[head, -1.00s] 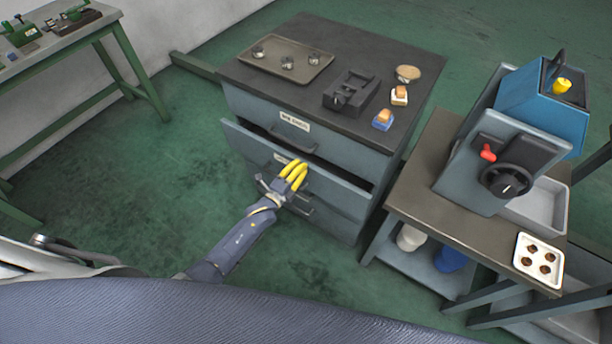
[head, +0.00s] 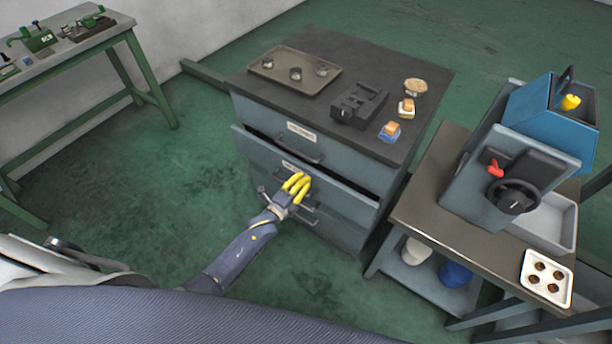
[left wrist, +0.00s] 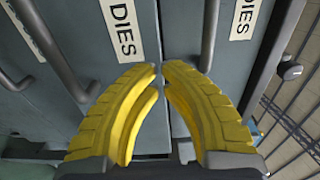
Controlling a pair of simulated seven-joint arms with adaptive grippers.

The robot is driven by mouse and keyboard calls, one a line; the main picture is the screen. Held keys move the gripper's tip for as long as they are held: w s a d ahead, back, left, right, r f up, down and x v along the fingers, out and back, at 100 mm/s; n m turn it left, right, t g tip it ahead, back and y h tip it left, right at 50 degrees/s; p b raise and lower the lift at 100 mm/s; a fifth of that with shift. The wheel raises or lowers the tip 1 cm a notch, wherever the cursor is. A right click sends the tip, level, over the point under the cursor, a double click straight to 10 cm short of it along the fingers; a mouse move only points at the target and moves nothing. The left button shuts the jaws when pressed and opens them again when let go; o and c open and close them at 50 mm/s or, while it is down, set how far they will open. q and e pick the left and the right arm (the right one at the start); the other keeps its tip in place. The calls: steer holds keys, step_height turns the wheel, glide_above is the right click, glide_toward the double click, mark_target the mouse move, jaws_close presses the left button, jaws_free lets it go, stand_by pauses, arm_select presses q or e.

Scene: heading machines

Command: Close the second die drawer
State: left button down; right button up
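The second die drawer (head: 255,152) is the labelled front below the top drawer of the grey cabinet. In the head view it stands out a little, with a narrow dark gap above its front. My left gripper (head: 298,184) is at the middle of this front, by its handle, and appears to touch it. Its yellow fingers (left wrist: 162,70) are nearly together in the left wrist view, with nothing seen between them. A "DIES" label (left wrist: 122,28) and a bar handle (left wrist: 208,35) are beside the tips. Exact contact is hidden. My right gripper is out of view.
The cabinet top (head: 385,60) holds a tray (head: 272,78), a black fixture (head: 358,104) and small items. A side table (head: 430,215) with a blue machine (head: 545,115) stands close on the right. A green bench (head: 100,50) stands at the left. The floor before the cabinet is clear.

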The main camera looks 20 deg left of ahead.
arm_select(q)
steer(key=v, duration=1)
glide_toward(301, 167)
steer(key=x, duration=0.8)
steer(key=shift+w+r, duration=0.1)
steer(key=shift+d, duration=0.1)
stand_by(0.4)
steer(key=shift+x, duration=1.4)
steer(key=shift+s, duration=0.45)
steer(key=v, duration=1.3)
steer(key=shift+a, duration=0.2)
